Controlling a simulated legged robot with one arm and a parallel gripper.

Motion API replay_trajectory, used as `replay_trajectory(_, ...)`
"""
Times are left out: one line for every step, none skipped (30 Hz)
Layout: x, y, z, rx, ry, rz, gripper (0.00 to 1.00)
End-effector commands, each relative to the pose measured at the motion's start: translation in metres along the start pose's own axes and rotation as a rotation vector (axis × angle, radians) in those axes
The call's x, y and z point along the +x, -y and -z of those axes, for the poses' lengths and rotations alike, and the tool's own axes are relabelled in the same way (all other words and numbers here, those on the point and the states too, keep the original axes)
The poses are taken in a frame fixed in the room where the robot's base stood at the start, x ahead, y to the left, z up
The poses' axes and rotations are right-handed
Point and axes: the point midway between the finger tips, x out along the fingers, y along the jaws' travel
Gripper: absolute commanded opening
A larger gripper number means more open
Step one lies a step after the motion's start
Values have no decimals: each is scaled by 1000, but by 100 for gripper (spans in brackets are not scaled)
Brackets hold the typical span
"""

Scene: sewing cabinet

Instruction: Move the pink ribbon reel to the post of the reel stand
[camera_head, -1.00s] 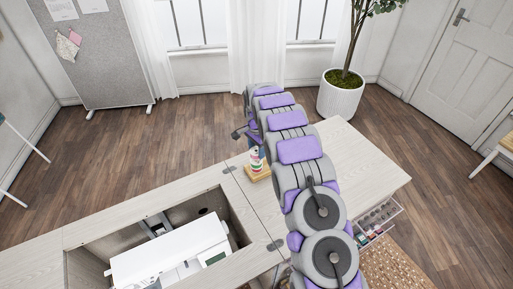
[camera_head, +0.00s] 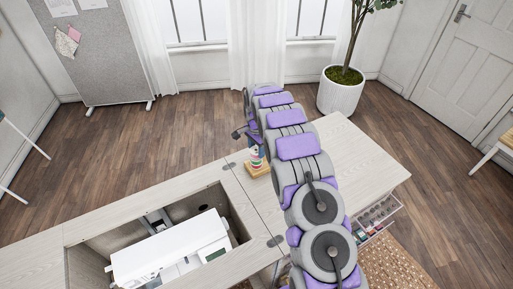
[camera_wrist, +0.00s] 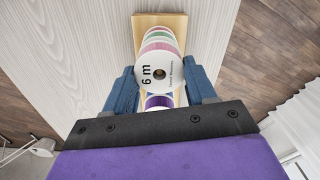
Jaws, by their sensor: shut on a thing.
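The pink ribbon reel (camera_wrist: 160,76) shows in the wrist view with a white end face marked "6 m" and a pink edge behind it. The blue fingers of my gripper (camera_wrist: 158,66) are shut on it, one on each side. The wooden reel stand (camera_wrist: 176,20) lies beneath, with green and pink reels showing beyond the held reel and a purple reel (camera_wrist: 160,102) nearer my gripper. In the head view, the stand (camera_head: 257,173) with its colourful stack is on the cabinet top, below my gripper (camera_head: 256,146). The post is hidden.
The pale cabinet top (camera_head: 365,165) is clear on the right of my arm. A white sewing machine (camera_head: 170,248) sits in an open well at front left. An open drawer (camera_head: 378,220) with small items sticks out on the right. A potted plant (camera_head: 340,92) stands behind.

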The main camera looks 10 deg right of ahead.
Motion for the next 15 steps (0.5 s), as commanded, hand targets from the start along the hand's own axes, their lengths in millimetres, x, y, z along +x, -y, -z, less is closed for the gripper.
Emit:
replay_trajectory(0,0,0,0,0,0,57)
replay_trajectory(0,0,0,0,0,0,60)
replay_trajectory(0,0,0,0,0,0,64)
replay_trajectory(0,0,0,0,0,0,67)
replay_trajectory(0,0,0,0,0,0,70)
replay_trajectory(0,0,0,0,0,0,74)
replay_trajectory(0,0,0,0,0,0,77)
replay_trajectory(0,0,0,0,0,0,79)
replay_trajectory(0,0,0,0,0,0,83)
replay_trajectory(0,0,0,0,0,0,85)
replay_trajectory(0,0,0,0,0,0,85)
replay_trajectory(0,0,0,0,0,0,85)
replay_trajectory(0,0,0,0,0,0,85)
replay_trajectory(0,0,0,0,0,0,85)
replay_trajectory(0,0,0,0,0,0,85)
